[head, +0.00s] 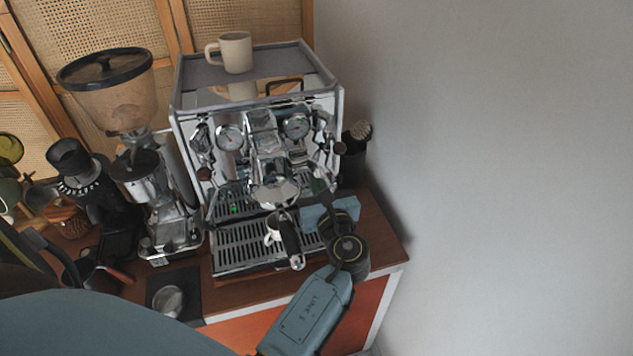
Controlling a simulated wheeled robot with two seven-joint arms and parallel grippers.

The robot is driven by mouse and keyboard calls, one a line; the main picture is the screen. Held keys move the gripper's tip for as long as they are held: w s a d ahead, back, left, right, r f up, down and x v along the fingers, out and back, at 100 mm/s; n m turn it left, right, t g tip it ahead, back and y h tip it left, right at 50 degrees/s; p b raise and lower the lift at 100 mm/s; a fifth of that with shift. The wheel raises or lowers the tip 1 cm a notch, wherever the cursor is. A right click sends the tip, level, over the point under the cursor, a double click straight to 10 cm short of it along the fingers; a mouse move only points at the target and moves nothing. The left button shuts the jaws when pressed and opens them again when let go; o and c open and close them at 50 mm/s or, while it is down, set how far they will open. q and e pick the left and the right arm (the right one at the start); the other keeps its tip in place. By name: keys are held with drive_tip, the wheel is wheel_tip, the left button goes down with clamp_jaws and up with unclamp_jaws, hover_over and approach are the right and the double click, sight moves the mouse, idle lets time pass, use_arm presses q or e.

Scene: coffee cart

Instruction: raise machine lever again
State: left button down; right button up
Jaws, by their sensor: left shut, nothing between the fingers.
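The chrome espresso machine (262,115) stands on the wooden cart against the wall. Its group head (278,188) is at the front centre, and a portafilter with a black handle (291,240) points forward from below it. My right gripper is not in view.
A beige mug (235,52) stands on the machine's top. A grinder (150,170) is at the left, with a dark mat (187,295) in front. A dark container (352,160) stands right of the machine. The drip tray (240,245) lies below the group head. The wall bounds the right side.

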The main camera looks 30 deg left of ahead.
use_arm(q)
drive_tip(key=s+a+f+p+v, duration=0.1)
drive_tip(key=v, duration=0.8)
drive_tip(key=shift+s+d, duration=0.25)
drive_tip(key=shift+s, duration=0.15)
idle(0.5)
drive_tip(key=shift+f, duration=0.1)
